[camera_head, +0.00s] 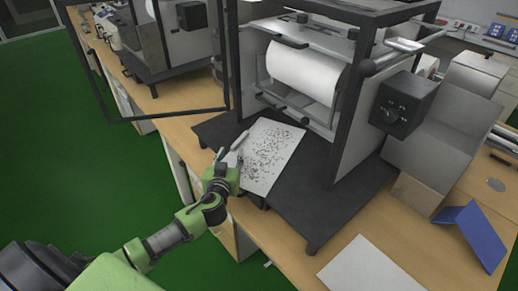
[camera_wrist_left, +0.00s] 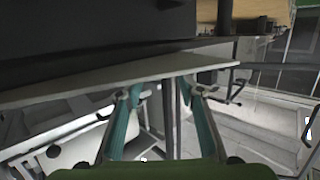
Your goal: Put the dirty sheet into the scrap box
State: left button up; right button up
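The dirty sheet (camera_head: 272,152), white with many dark specks, lies on the black base plate of the roller machine, below the white roll. My left gripper (camera_head: 236,150) is at the sheet's left edge, low beside it; contact cannot be told in the head view. In the left wrist view my left gripper (camera_wrist_left: 160,88) has its two teal fingers apart, with nothing clearly between them. A pale flat edge (camera_wrist_left: 100,80) crosses just beyond the fingertips; whether it is the sheet or the table cannot be told. No scrap box can be identified with certainty. My right gripper is out of view.
The roller machine's dark frame (camera_head: 345,110) rises behind the sheet. A clean white sheet (camera_head: 368,268) and a blue folded piece (camera_head: 474,236) lie on the wooden table at right. A small brown box (camera_head: 416,194) stands beside the machine. Green floor is open at left.

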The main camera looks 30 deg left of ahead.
aim_at(234, 146)
pick_arm(q)
jog(key=shift+p+x, duration=0.55)
jog(key=shift+x, duration=1.9)
jog(key=shift+f, duration=0.2)
grip_shut()
